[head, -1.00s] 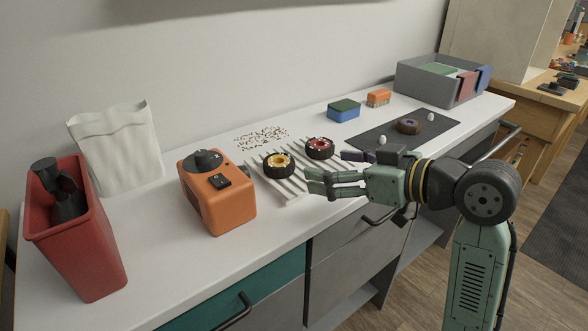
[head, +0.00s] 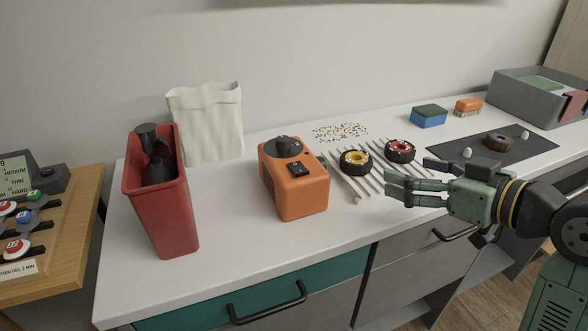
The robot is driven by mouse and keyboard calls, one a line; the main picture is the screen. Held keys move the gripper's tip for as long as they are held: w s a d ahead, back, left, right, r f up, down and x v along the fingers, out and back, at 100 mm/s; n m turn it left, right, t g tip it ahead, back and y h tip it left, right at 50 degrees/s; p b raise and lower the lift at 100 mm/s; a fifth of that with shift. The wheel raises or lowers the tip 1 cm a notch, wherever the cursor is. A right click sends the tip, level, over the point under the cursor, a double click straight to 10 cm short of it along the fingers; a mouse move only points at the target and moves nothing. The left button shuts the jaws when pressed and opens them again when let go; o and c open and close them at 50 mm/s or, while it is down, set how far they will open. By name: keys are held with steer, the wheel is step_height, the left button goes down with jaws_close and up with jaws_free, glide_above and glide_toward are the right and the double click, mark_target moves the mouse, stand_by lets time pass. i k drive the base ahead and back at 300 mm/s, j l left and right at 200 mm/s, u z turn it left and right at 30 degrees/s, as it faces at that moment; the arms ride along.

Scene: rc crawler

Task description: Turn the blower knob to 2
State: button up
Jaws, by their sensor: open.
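The blower is an orange box (head: 297,187) standing on the white counter, left of my gripper. A dark round knob (head: 284,145) sits on its top, with a black rocker switch (head: 295,169) in front of it. The knob's setting marks are too small to read. My gripper (head: 388,187) is open and empty, over the counter's front part, to the right of the blower and apart from it. Its fingers point left towards the blower.
A red bin (head: 170,215) and white bag (head: 207,125) stand left. A dark mat (head: 533,151) and grey tray (head: 510,95) are right.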

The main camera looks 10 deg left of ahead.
mark_target(282, 141)
steer(key=i+l+u, duration=0.2)
steer(key=l, duration=0.2)
steer(key=l+u, duration=0.25)
steer(key=l, duration=0.2)
steer(key=i+l+u, duration=0.2)
steer(key=l, duration=0.25)
steer(key=k, duration=0.05)
